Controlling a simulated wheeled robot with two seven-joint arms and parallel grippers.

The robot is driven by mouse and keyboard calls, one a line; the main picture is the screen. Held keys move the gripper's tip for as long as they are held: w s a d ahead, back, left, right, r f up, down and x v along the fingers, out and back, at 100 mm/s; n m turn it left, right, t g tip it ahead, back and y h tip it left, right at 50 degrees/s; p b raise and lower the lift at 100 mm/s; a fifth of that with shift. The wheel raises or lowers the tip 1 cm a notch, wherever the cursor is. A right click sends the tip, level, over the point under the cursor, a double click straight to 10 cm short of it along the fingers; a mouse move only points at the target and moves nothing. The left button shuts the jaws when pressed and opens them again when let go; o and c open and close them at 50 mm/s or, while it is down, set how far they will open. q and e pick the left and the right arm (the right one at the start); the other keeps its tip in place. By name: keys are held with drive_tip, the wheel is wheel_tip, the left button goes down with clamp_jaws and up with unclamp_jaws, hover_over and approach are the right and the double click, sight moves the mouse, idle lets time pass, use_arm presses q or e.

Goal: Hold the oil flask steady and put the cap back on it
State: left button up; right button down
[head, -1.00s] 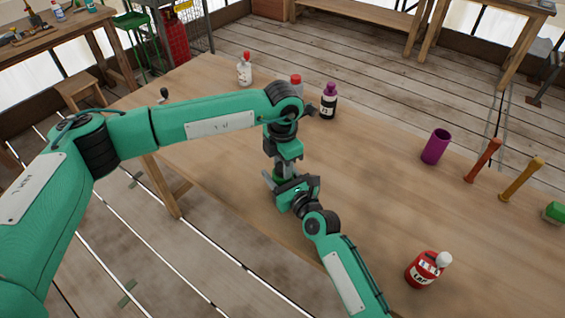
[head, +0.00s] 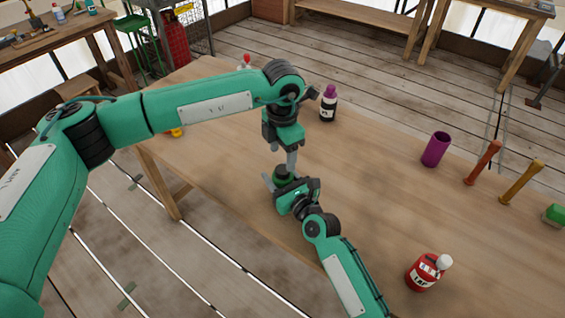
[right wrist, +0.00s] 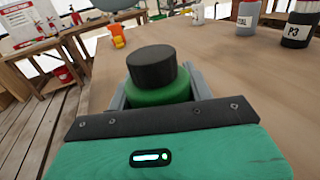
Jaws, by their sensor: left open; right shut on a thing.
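The green oil flask (right wrist: 160,95) stands upright between the fingers of my right gripper (head: 282,187), which is shut on it. The black cap (right wrist: 151,67) sits on top of the flask in the right wrist view; its thread is hidden. In the head view the flask (head: 284,173) shows only in part between the two grippers. My left gripper (head: 291,160) is open, pointing down just above the flask and cap, and holds nothing that I can see.
A purple-capped bottle (head: 328,104) stands behind the grippers. A red tar bottle (head: 424,274), a purple cup (head: 436,149), a red post (head: 483,162) and a yellow post (head: 521,182) stand to the right.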

use_arm(q)
wheel_tip(320, 180, up, 7)
drive_tip(key=shift+f, duration=0.15)
use_arm(e)
drive_tip(key=c, duration=0.5)
unclamp_jaws()
use_arm(q)
drive_tip(key=shift+f+b, duration=0.65)
use_arm(e)
drive_tip(key=v, duration=1.3)
drive_tip(key=shift+s+d, duration=0.15)
drive_tip(key=shift+s, duration=0.25)
use_arm(q)
drive_tip(key=shift+s+f, duration=0.1)
use_arm(e)
drive_tip(key=shift+f, duration=0.1)
